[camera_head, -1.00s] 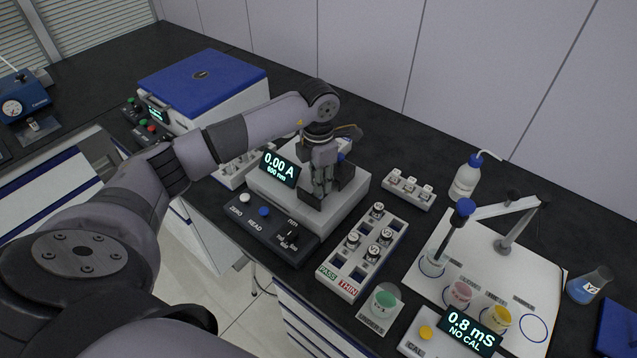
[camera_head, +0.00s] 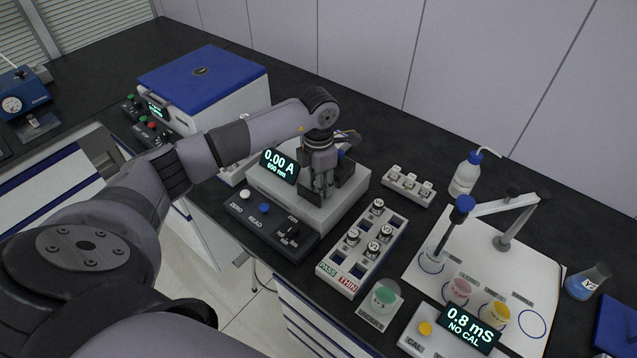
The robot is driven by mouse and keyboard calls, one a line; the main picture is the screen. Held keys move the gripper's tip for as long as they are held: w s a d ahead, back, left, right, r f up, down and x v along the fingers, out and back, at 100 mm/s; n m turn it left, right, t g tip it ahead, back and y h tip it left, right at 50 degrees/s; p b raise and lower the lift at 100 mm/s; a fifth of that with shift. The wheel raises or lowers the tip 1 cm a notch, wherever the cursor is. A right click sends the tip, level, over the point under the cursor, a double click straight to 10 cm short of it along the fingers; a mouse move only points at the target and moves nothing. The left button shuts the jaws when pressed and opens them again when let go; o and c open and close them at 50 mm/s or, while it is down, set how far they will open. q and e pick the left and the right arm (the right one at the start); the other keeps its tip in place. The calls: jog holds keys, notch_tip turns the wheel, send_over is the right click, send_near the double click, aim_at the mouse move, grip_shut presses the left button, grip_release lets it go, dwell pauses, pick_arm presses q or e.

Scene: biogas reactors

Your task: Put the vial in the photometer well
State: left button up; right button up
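The photometer (camera_head: 330,212) is a white box with a display reading 0.00 A, 600 nm, and a dark front panel with ZERO and READ buttons. My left gripper (camera_head: 322,190) points down over its top. The gripper and arm hide the well, and I cannot tell whether a vial is between the fingers or in the well. Several capped vials (camera_head: 378,207) stand in the white rack (camera_head: 343,279) marked PASS and THIN, right of the photometer; some slots are empty. My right gripper is not in view.
A blue-lidded box (camera_head: 203,77) stands behind left. A small white rack (camera_head: 407,186) lies right of the photometer. A wash bottle (camera_head: 466,174), a probe on an arm (camera_head: 462,209), several cups and a 0.8 mS meter (camera_head: 468,328) occupy the right.

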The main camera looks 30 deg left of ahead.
pick_arm(q)
jog(key=shift+r, duration=0.25)
jog(key=shift+w+r, duration=0.1)
jog(key=shift+r, duration=0.25)
notch_tip(320, 180, up, 11)
jog(key=b, duration=0.3)
